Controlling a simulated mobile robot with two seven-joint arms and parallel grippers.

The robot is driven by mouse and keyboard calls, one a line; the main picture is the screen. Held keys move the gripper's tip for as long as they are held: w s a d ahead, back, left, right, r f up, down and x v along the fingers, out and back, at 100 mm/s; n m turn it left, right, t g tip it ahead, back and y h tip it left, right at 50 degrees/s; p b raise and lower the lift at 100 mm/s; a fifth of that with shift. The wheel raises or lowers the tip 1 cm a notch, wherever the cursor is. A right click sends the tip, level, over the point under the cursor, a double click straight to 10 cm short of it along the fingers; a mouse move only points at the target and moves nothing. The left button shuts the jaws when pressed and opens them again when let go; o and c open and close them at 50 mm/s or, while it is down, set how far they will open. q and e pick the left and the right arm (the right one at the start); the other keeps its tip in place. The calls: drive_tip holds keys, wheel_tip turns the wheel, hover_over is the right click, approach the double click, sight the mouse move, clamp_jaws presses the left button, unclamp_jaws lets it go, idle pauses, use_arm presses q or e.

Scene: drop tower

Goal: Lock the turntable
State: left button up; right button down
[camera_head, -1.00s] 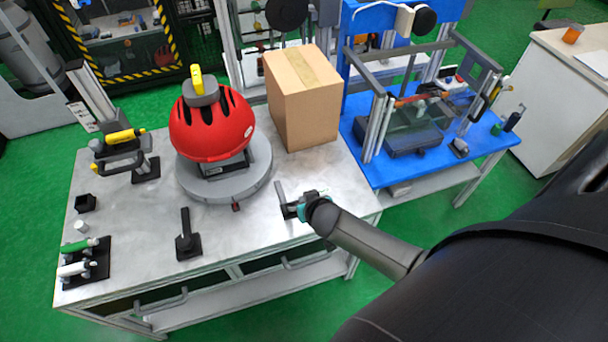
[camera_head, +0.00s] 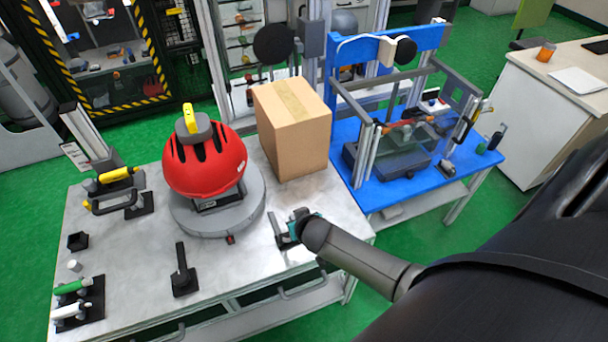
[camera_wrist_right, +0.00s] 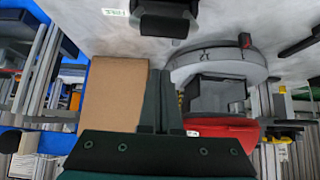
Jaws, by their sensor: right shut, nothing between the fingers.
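The turntable (camera_head: 218,213) is a round grey disc on the metal table, carrying a red helmet (camera_head: 203,165). A small red knob (camera_head: 230,239) sits at its front rim; in the right wrist view the knob (camera_wrist_right: 244,40) also shows. My right gripper (camera_head: 296,224) is right of the turntable, apart from the knob, over the table's right part. Its closed fingers (camera_wrist_right: 158,78) hold nothing. A small dark fixture (camera_head: 284,240) lies close by the gripper, partly hidden; whether they touch I cannot tell. A small green-lettered label (camera_wrist_right: 115,12) lies beside the dark piece (camera_wrist_right: 165,18). My left gripper is out of view.
A cardboard box (camera_head: 293,132) stands behind my right gripper. A black upright fixture (camera_head: 183,276) stands at the table's front. Tool holders (camera_head: 80,305) are at the left. A blue table (camera_head: 372,194) adjoins at the right. Bare metal lies left of the turntable.

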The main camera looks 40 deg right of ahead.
drive_tip(key=shift+s+a+r, duration=0.2)
drive_tip(key=shift+s+r, duration=0.05)
drive_tip(key=shift+s, duration=0.35)
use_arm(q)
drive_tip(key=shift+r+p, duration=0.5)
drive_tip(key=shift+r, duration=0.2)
use_arm(e)
drive_tip(key=s+a+r, duration=0.1)
drive_tip(key=s+r, duration=0.3)
drive_tip(key=s, duration=0.3)
drive_tip(key=shift+a, duration=0.25)
